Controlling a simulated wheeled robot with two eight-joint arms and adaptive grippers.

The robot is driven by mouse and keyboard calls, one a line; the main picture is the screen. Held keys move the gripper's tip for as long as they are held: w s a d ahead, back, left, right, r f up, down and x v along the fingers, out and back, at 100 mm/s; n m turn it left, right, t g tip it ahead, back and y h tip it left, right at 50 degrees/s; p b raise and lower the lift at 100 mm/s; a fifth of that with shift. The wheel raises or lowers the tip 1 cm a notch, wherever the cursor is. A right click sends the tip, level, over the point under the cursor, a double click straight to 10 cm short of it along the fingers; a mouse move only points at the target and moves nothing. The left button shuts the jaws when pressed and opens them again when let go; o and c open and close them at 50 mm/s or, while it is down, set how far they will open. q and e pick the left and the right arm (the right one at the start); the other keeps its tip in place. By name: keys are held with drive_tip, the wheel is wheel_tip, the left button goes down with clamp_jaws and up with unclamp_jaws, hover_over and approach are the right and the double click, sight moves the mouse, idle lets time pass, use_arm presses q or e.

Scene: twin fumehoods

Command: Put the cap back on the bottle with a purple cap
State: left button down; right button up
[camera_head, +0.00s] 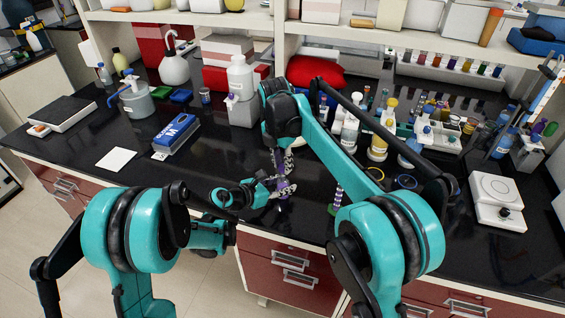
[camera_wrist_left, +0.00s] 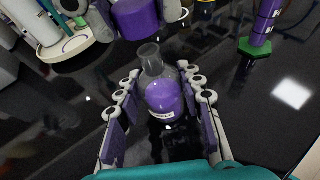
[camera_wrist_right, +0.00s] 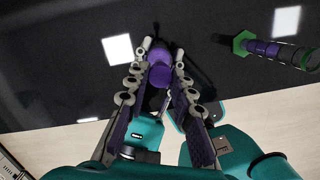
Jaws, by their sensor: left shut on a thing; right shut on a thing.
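My left gripper (camera_wrist_left: 162,110) is shut on a small clear bottle (camera_wrist_left: 160,92) with purple liquid and a white label. Its narrow neck is bare and open at the top. My right gripper (camera_wrist_right: 160,62) is shut on a purple cap (camera_wrist_right: 160,76). In the left wrist view the cap (camera_wrist_left: 135,17) shows at the top edge, apart from the bottle's mouth, between the right gripper's fingers. In the head view both grippers meet over the front of the bench, the right gripper (camera_head: 283,165) above the left gripper (camera_head: 275,188); bottle and cap are mostly hidden there.
A purple-and-green column (camera_head: 337,200) stands just right of the grippers. A blue box (camera_head: 175,135) and white paper (camera_head: 117,158) lie left on the black bench. Bottles and racks fill the back right; a balance (camera_head: 496,200) stands at far right. The front left bench is clear.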

sight(282, 167)
drive_tip(key=shift+f, duration=0.15)
drive_tip(key=shift+f, duration=0.75)
drive_tip(key=shift+f, duration=0.6)
